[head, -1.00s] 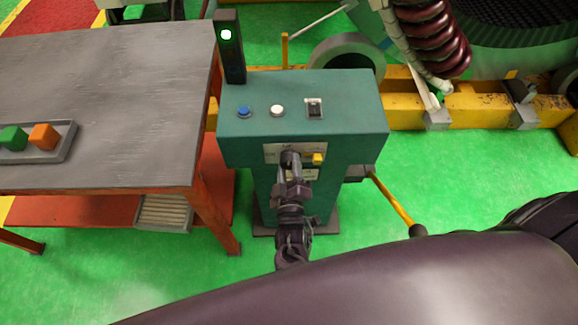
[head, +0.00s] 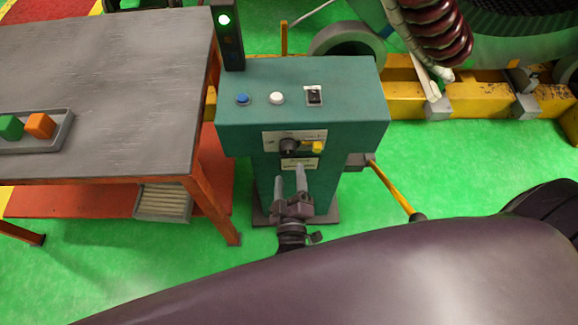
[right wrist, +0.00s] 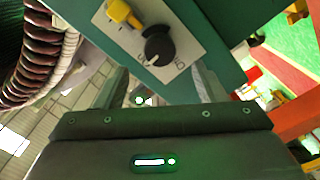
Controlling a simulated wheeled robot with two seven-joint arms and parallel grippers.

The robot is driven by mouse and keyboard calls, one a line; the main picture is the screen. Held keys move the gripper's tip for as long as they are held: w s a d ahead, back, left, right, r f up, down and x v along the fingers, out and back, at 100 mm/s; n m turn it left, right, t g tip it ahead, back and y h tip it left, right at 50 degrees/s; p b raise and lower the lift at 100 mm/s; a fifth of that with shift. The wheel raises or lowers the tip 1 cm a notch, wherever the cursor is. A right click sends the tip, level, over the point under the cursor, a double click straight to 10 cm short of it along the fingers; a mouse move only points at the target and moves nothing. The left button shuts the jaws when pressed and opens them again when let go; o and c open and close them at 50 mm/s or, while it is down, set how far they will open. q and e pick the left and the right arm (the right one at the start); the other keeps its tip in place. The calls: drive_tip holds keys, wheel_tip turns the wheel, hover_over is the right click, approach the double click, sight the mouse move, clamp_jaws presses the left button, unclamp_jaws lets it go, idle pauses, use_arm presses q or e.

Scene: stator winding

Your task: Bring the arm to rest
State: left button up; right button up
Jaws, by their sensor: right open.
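My right gripper (head: 290,188) is open and empty in the head view, in front of and below the front panel of a green control box (head: 350,110). Its two fingers point up towards the box, apart from each other. A black rotary knob (head: 289,145) and a yellow part (head: 313,147) sit on the white plate above the fingertips. In the right wrist view the knob (right wrist: 159,46) and the yellow part (right wrist: 122,13) show beyond the fingers, with a gap to them. My left gripper is not in view.
A blue button (head: 242,99), a white button (head: 277,98) and a switch (head: 314,95) are on the box top. A lamp post (head: 228,40) glows green behind it. A grey table (head: 110,90) stands left, holding a tray (head: 62,131) with green and orange blocks.

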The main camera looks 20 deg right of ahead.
drive_tip(key=shift+s+a, duration=0.1)
drive_tip(key=shift+s, duration=0.2)
drive_tip(key=shift+f, duration=0.1)
drive_tip(key=s+d+f+g+y, duration=0.1)
drive_tip(key=s+f+g+y, duration=0.15)
drive_tip(key=f, duration=0.65)
drive_tip(key=s+d+f+g+y, duration=0.1)
drive_tip(key=s+f+g, duration=0.25)
drive_tip(key=f, duration=0.45)
drive_tip(key=s+d+f+g+y, duration=0.1)
drive_tip(key=s+f+g, duration=0.15)
drive_tip(key=f, duration=0.65)
drive_tip(key=s+d+f+m+g, duration=0.1)
drive_tip(key=s+d+f+g, duration=0.1)
drive_tip(key=s, duration=0.4)
drive_tip(key=s+d+f+m+g, duration=0.1)
drive_tip(key=s+d+f+g, duration=0.2)
drive_tip(key=s+f, duration=0.3)
drive_tip(key=s+d+f+m+g, duration=0.2)
drive_tip(key=s+d+f, duration=0.1)
drive_tip(key=s, duration=0.4)
drive_tip(key=shift+s+d+f+g, duration=0.25)
drive_tip(key=shift+d+f+g, duration=0.1)
drive_tip(key=shift+f, duration=0.55)
drive_tip(key=shift+s+y, duration=0.2)
drive_tip(key=shift+y, duration=0.05)
drive_tip(key=shift+c, duration=0.3)
